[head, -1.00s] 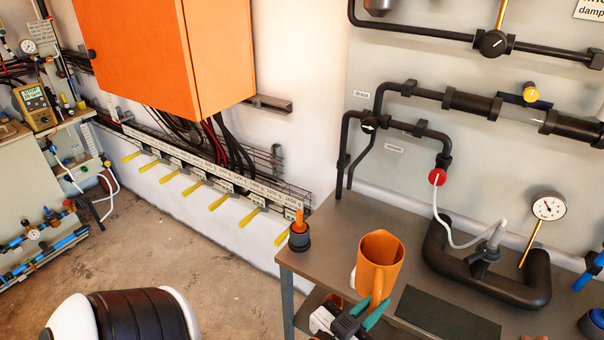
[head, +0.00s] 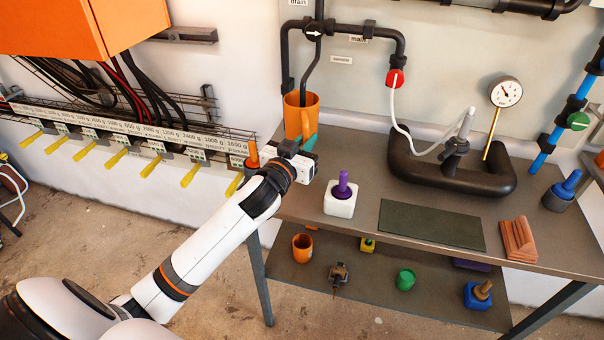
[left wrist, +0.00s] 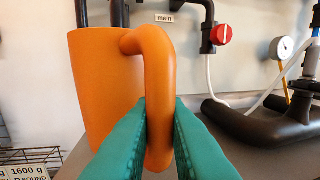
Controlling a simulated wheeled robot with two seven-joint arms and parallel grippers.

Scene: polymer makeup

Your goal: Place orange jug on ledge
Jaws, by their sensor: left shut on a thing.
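The orange jug (head: 301,113) is upright at the back left end of the grey bench (head: 345,225), close to black pipes. My left gripper (head: 308,141) is shut on its handle. In the left wrist view the teal fingers (left wrist: 161,125) pinch the lower part of the handle, with the jug body (left wrist: 103,85) to the left. The jug's base is partly hidden, so I cannot tell whether it touches the bench. I cannot tell which surface the task calls the ledge; a small grey wall bracket (head: 186,35) sits beside the orange cabinet. My right gripper is out of view.
A white block with a purple peg (head: 341,194), a dark green mat (head: 432,225), a thick black pipe loop (head: 450,180) and a brown wedge (head: 517,240) occupy the bench. A lower shelf holds several small items. A labelled rack with yellow levers (head: 120,158) lines the left wall.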

